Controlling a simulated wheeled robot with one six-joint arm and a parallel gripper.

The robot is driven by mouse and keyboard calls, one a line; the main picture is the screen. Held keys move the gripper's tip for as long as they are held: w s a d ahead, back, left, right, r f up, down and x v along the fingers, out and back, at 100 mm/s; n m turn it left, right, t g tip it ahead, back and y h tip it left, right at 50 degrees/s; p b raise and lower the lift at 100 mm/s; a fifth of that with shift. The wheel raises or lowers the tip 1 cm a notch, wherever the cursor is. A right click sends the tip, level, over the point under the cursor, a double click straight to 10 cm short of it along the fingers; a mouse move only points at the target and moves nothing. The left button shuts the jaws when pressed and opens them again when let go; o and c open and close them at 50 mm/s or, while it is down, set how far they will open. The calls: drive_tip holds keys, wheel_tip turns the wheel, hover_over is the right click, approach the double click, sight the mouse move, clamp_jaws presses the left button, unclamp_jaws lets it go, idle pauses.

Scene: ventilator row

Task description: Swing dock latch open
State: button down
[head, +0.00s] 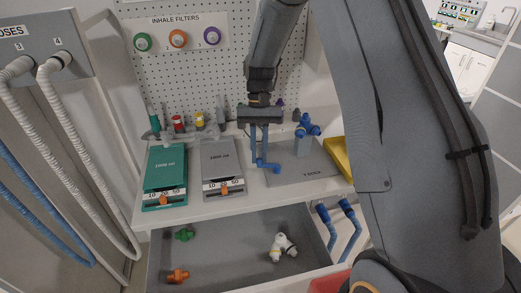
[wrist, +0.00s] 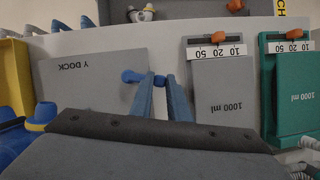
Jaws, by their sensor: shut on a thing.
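The grey plate marked Y DOCK (head: 318,170) lies on the bench right of centre; it also shows in the wrist view (wrist: 90,92). A blue latch lever (head: 271,167) with a rounded end is at the dock's left edge; in the wrist view its knob (wrist: 131,76) points left over the plate. My gripper (head: 259,156) reaches down from above, its two blue fingers shut on the lever. In the wrist view the fingertips (wrist: 161,84) sit on either side of its blue stem. The lever's pivot is not clear to see.
A blue fitting (head: 304,130) stands at the dock's back. A grey 1000 ml unit (head: 222,160) and a green one (head: 165,170) lie to the left. A yellow tray (head: 340,157) is at the right. The open drawer (head: 225,245) below holds several fittings.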

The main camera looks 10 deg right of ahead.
drive_tip(key=shift+s+a+n+h, duration=0.15)
drive_tip(key=shift+s+n+h, duration=0.3)
drive_tip(key=shift+n, duration=0.55)
drive_tip(key=c, duration=1.7)
unclamp_jaws()
drive_tip(key=shift+s, duration=0.1)
drive_tip(key=shift+b+v, duration=1.15)
drive_tip(key=shift+v, duration=2.8)
